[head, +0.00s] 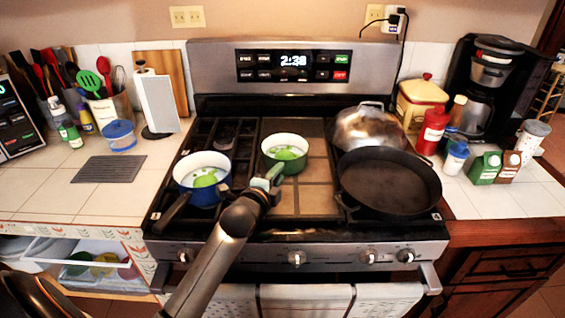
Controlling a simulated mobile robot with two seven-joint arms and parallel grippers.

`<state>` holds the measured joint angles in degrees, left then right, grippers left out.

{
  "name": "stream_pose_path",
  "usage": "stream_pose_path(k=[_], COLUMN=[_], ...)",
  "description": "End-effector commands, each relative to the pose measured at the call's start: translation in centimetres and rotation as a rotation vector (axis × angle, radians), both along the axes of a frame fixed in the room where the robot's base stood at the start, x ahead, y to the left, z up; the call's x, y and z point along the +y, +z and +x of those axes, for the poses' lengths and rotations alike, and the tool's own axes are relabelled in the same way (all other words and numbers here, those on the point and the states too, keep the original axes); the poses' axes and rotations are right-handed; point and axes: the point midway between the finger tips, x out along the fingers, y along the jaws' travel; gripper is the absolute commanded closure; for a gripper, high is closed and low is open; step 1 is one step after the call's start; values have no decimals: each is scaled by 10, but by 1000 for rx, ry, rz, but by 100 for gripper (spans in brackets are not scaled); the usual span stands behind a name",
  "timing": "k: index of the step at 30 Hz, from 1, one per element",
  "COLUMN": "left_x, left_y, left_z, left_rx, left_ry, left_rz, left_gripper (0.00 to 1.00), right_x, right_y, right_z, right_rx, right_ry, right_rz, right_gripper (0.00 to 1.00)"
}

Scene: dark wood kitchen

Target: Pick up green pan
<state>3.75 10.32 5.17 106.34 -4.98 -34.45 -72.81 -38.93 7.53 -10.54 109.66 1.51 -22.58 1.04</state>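The green pan (285,141) stands on the stove left of its centre. It is small, with a white inside and a green and white pattern at the bottom. My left gripper (269,181) is at the pan's near left side, where a greenish handle-like part shows. The fingers are small and overlap this part, so I cannot tell whether they are closed on it. The pan looks upright and level. My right gripper is out of view.
A blue pan (202,170) with a dark handle sits close on the left. A black skillet (388,181) and a domed metal lid or pot (366,126) are on the right. Towels (305,300) hang on the oven front. An open drawer (92,262) is at lower left.

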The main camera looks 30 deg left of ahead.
Motion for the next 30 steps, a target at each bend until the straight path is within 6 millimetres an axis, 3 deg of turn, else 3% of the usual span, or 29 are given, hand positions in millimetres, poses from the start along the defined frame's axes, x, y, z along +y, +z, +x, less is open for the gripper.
stream_pose_path(k=[8, 30], left_x=[0, 0], left_y=[0, 0], left_z=[0, 0], left_rx=[0, 1], left_ry=[0, 0], left_rz=[1, 1], left_gripper=[100, 100], right_x=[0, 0], right_y=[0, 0], right_z=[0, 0], right_rx=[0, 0], right_ry=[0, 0], right_rz=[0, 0], right_gripper=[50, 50])
